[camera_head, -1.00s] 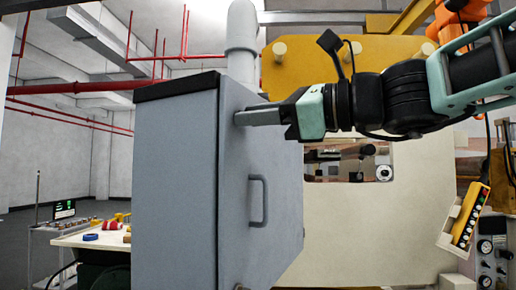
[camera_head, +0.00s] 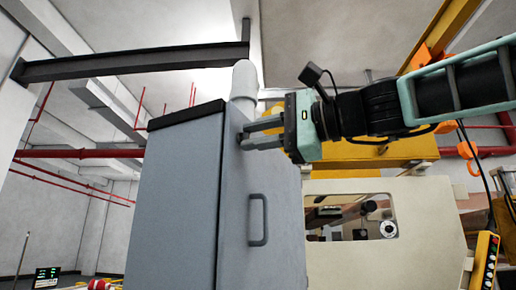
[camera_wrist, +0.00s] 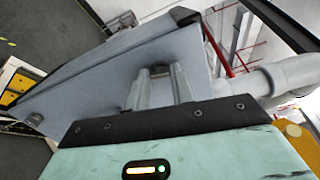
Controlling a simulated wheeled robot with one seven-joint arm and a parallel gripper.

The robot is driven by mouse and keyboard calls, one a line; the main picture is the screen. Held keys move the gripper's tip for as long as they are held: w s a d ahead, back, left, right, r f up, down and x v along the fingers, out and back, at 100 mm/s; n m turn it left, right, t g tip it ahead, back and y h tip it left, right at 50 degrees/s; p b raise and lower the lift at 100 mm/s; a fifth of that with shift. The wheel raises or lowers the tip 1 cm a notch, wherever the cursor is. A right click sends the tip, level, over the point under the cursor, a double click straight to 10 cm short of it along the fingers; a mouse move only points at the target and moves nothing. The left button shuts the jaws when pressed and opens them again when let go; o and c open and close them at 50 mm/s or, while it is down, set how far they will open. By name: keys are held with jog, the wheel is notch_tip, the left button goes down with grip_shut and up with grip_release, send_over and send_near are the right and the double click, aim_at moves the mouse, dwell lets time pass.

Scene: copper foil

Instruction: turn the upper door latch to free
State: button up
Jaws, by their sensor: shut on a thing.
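The grey cabinet door (camera_head: 262,185) shows a bar handle (camera_head: 258,220) at mid-height in the head view. My gripper (camera_head: 243,136) is at the door's upper corner, its two fingers one above the other, pointing left at the door face. The upper latch is mostly hidden by the fingers; I cannot tell its exact angle. In the wrist view my gripper's two fingers (camera_wrist: 160,86) reach to the door face (camera_wrist: 110,75), with a small grey part between their tips. The gripper is shut on the upper latch.
A thick grey pipe (camera_head: 245,82) rises behind the cabinet's dark top edge (camera_head: 186,114). A cream machine with a window (camera_head: 350,220) stands behind to the right. A yellow control pendant (camera_head: 485,262) hangs at the far right. Open room lies to the left.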

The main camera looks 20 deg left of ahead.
jog(key=shift+f+n+b, duration=0.1)
jog(key=shift+n+b, duration=0.45)
jog(key=shift+n, duration=0.35)
jog(key=o, duration=1)
jog(key=shift+d, duration=0.1)
jog(key=d+b, duration=0.2)
jog(key=d, duration=0.3)
jog(key=s+d+b, duration=0.1)
jog(key=d, duration=0.5)
jog(key=s+d+b, duration=0.1)
jog(key=d+b, duration=0.1)
jog(key=d, duration=0.4)
jog(key=shift+s+b, duration=0.2)
jog(key=shift+b, duration=0.1)
